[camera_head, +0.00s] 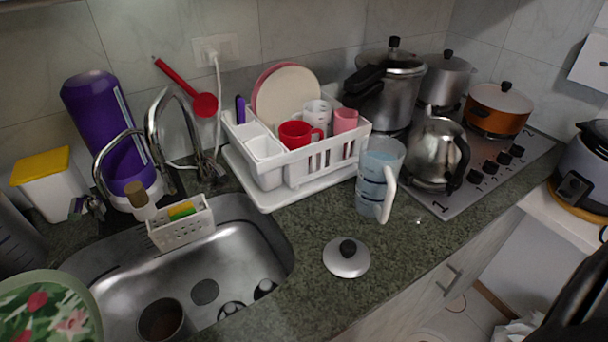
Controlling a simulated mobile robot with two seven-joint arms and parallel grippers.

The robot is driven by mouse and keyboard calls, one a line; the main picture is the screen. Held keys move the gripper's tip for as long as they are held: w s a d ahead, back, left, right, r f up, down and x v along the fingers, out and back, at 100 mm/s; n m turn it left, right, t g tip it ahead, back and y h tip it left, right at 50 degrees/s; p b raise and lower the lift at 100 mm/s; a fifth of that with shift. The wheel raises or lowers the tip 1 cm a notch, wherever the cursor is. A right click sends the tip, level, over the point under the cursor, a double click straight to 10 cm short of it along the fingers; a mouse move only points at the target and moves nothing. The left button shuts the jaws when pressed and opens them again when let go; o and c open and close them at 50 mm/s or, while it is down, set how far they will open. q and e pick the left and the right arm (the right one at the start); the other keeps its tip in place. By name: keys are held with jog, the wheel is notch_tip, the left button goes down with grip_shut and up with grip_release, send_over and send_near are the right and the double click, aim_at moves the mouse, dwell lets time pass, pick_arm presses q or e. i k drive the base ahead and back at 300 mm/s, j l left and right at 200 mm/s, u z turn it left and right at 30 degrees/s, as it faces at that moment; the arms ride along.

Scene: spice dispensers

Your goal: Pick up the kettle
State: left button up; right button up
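The kettle (431,157) is shiny silver metal with a black handle on its right side. It stands on the front left part of the stove, behind and right of the clear measuring jug. A dark shape at the lower right edge looks like part of my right arm or gripper (578,308). It is cut off by the frame, well apart from the kettle, and its fingers cannot be made out. My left gripper is not in view.
The measuring jug (379,175) stands close to the kettle's left. A silver lid (346,257) lies on the counter. A pressure cooker (388,88), a steel pot (446,78) and an orange pot (497,108) stand behind. The dish rack (333,158) is left. Counter before the stove is clear.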

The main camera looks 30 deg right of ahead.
aim_at(439, 151)
jog(key=l+z, duration=0.3)
jog(key=z, duration=0.2)
jog(key=l+z, duration=0.3)
jog(key=z, duration=0.15)
jog(key=l+z, duration=0.3)
jog(key=z, duration=0.2)
jog(key=i+j, duration=0.05)
